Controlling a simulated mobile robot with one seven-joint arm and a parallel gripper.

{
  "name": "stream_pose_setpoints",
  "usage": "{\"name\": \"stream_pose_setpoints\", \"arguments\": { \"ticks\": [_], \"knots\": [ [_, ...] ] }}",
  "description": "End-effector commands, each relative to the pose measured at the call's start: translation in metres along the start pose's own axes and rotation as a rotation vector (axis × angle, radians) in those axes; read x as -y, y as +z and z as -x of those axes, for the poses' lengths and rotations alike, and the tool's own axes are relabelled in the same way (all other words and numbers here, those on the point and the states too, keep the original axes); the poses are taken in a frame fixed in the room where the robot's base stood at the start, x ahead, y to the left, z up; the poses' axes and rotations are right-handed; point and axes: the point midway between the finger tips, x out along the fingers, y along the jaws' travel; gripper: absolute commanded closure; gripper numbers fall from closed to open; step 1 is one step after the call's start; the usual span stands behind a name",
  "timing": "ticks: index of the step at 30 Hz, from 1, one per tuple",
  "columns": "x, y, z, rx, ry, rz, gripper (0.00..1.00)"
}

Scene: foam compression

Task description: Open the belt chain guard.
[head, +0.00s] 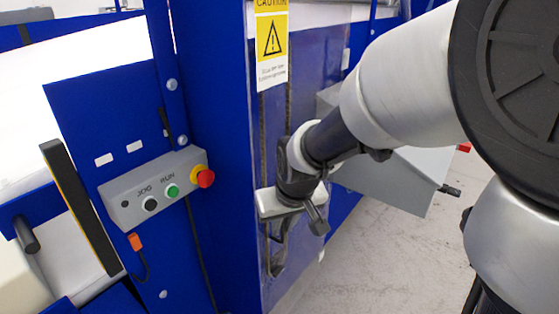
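The belt chain guard (315,85) appears to be the tall, blue-tinted panel on the machine's side, behind a yellow and white caution sign (271,45). Dark vertical chain-like strips show through it. It looks closed, though my arm covers its middle and right part. My gripper (297,232), with a pale body and dark finger parts, is low in front of the panel, pointing down. A dark hooked shape below it may be a finger or a handle. I cannot tell whether the gripper touches the panel or whether its fingers are open.
A grey control box (155,190) with JOG and RUN buttons and a red emergency stop (205,178) is mounted on the blue frame to the left. A grey angled housing (395,180) sticks out behind my arm at right. The pale floor (380,265) is clear at lower right.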

Motion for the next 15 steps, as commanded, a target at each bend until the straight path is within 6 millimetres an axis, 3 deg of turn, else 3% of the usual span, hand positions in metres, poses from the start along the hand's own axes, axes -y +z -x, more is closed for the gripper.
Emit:
{"name": "stream_pose_setpoints", "arguments": {
  "ticks": [5, 8, 15],
  "knots": [
    [0.0, -0.0002, 0.0003, 0.0, 0.0, 0.0, 0.85],
    [-0.0001, -0.0002, 0.0004, 0.0, 0.0, 0.0, 1.0],
    [-0.0001, -0.0001, 0.0006, 0.0, 0.0, 0.0, 1.0]
  ]
}}
